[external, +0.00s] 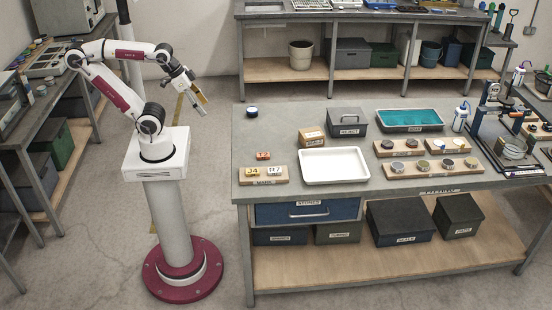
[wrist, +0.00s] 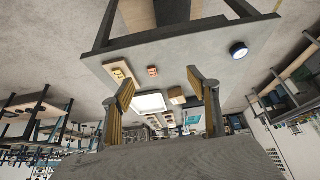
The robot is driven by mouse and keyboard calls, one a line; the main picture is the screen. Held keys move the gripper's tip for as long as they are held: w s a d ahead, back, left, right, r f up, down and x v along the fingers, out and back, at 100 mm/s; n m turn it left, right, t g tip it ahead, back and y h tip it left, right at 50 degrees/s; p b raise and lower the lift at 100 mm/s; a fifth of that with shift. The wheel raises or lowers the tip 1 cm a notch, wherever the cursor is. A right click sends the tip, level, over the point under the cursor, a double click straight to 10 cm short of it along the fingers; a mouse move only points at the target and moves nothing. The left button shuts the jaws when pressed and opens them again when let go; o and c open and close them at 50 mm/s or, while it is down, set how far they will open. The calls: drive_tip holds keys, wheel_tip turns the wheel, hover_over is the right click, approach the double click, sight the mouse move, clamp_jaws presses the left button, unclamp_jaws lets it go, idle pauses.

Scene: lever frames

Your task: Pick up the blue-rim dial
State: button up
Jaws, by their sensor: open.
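The blue-rim dial (external: 252,111), a small round piece with a pale face, lies alone near the back left corner of the workbench (external: 300,120). In the wrist view the dial (wrist: 239,49) shows at the upper right, beyond the right finger. My gripper (external: 203,106) is in the air to the left of the bench, apart from the dial. In the wrist view my gripper (wrist: 160,80) has its two yellow-padded fingers spread wide with nothing between them.
A white tray (external: 334,164), a small orange block (external: 263,155) and a wooden board with number tags (external: 264,180) are at the bench's front left. A grey box (external: 347,121) and teal-lined tray (external: 410,119) stand farther right. The bench around the dial is clear.

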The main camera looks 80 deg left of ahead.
drive_tip(key=w+a+f, duration=0.5)
drive_tip(key=a, duration=0.4)
drive_tip(key=w+a+f+n+g+h, duration=0.1)
drive_tip(key=w+a+f, duration=0.4)
drive_tip(key=a, duration=0.5)
drive_tip(key=w+a+f+n+g, duration=0.1)
drive_tip(key=w+a+f, duration=0.4)
drive_tip(key=a, duration=0.5)
drive_tip(key=shift+w+f, duration=0.2)
drive_tip(key=shift+f, duration=0.35)
drive_tip(key=w+m, duration=0.1)
drive_tip(key=w+a+r+m, duration=0.1)
drive_tip(key=w+a+m+t, duration=0.1)
drive_tip(key=m, duration=0.1)
drive_tip(key=shift+w+r, duration=0.1)
drive_tip(key=shift+r, duration=0.2)
